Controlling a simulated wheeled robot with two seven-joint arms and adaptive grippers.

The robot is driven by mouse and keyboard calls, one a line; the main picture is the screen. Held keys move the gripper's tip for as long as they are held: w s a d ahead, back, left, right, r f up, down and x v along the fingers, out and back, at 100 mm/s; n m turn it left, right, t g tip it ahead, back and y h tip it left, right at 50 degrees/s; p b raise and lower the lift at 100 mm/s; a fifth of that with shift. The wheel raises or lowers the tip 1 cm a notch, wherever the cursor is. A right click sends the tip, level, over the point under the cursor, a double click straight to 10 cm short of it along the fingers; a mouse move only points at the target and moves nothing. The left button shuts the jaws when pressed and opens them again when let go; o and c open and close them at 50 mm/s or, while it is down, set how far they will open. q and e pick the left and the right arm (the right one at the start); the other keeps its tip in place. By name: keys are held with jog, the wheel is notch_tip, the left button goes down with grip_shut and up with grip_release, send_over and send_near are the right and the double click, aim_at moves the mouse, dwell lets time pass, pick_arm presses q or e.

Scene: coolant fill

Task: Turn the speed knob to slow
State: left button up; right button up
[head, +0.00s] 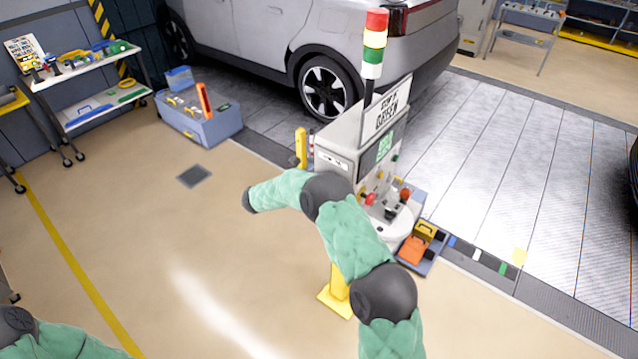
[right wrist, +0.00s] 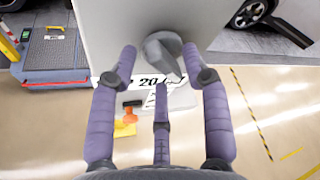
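The machine (head: 345,130) with a control panel stands right of centre in the head view. A red knob (head: 370,199) and an orange-red part (head: 405,194) show on its front; I cannot tell which control is the speed knob. In the right wrist view, a grey knob-like part (right wrist: 164,50) sticks out from a light grey panel (right wrist: 150,18), above a white strip reading "20". My right gripper (right wrist: 160,65) has its purple fingers spread, with the grey part between the two upper fingertips; contact is unclear. My right gripper is not visible in the head view. My left gripper is out of view.
A "Stop at green" sign (head: 387,112) and a red, yellow and green light tower (head: 374,45) rise from the machine. A bin (head: 423,245) with orange and yellow items stands at its right. A blue-grey box (head: 200,120) lies left.

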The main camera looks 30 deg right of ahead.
jog(key=v, duration=1.2)
dwell(0.4)
